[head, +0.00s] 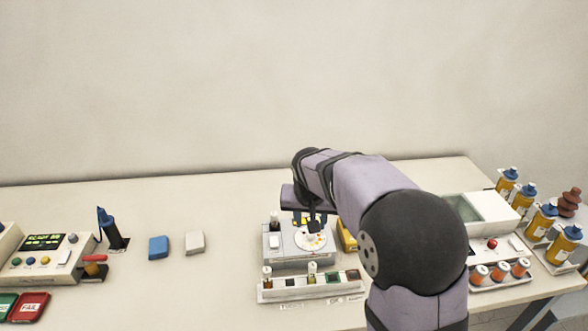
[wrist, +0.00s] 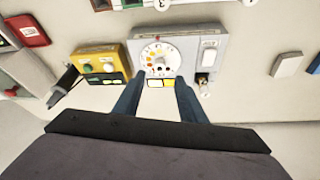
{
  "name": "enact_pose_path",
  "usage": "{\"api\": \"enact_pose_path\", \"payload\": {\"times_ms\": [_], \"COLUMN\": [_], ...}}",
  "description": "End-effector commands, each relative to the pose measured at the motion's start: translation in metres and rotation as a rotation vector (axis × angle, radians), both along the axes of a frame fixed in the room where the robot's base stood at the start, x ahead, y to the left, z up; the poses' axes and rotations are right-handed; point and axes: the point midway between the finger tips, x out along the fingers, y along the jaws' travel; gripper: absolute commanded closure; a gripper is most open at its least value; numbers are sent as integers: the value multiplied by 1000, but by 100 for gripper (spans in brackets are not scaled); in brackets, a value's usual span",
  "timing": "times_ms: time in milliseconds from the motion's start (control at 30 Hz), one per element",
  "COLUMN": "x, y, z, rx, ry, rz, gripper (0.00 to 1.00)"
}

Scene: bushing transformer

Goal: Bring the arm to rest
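My gripper (wrist: 157,92) is in the wrist view with its two dark fingers spread apart and nothing between them. It points at a grey box with a round white dial (wrist: 159,57), and a gap seems to lie between the fingertips and the box. In the head view my arm reaches over the bench and bends down above the same grey box (head: 285,252). My gripper (head: 314,222) is small there and partly hides the dial's upper edge. Whether the fingertips touch the dial cannot be told from the head view.
A yellow box (wrist: 101,68) stands beside the grey box. A rack with small parts (head: 311,286) is in front. Blue (head: 158,247) and white (head: 195,243) blocks lie left, near a tester with a green display (head: 43,242). Bottles (head: 543,219) stand far right. The back of the bench is clear.

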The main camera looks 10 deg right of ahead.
Motion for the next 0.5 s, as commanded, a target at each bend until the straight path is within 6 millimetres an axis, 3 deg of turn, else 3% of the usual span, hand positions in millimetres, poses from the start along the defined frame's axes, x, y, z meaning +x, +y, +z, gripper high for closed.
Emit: {"api": "enact_pose_path", "payload": {"times_ms": [167,267,500], "x": [-19,-49,-156], "y": [-6,-13,-30], "z": [8,15,31], "rx": [-3,-6,2], "ry": [31,78,233], "rz": [14,41,132], "gripper": [63,63,63]}}
